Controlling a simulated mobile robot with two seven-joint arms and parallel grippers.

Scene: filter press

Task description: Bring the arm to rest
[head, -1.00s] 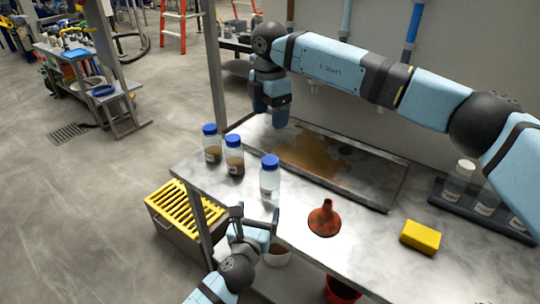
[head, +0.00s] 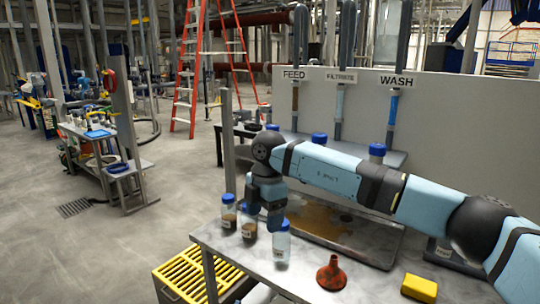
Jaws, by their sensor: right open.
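My right arm reaches in from the right, across the back of the steel bench. Its gripper (head: 263,212) points down at the arm's left end, open, with nothing seen between its fingers. In the picture it overlaps the blue-capped bottles on the bench; I cannot tell its exact gap to them. These are a left bottle (head: 228,212), a middle bottle (head: 248,228) and a right bottle (head: 281,246), all upright. My left gripper is not in view.
An orange funnel (head: 331,274) and a yellow sponge (head: 419,288) are on the bench (head: 228,246). A stained tray (head: 372,244) lies behind. A yellow grate (head: 190,278) is below left. FEED, FILTRATE and WASH pipes line the wall (head: 462,130). Open floor lies left.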

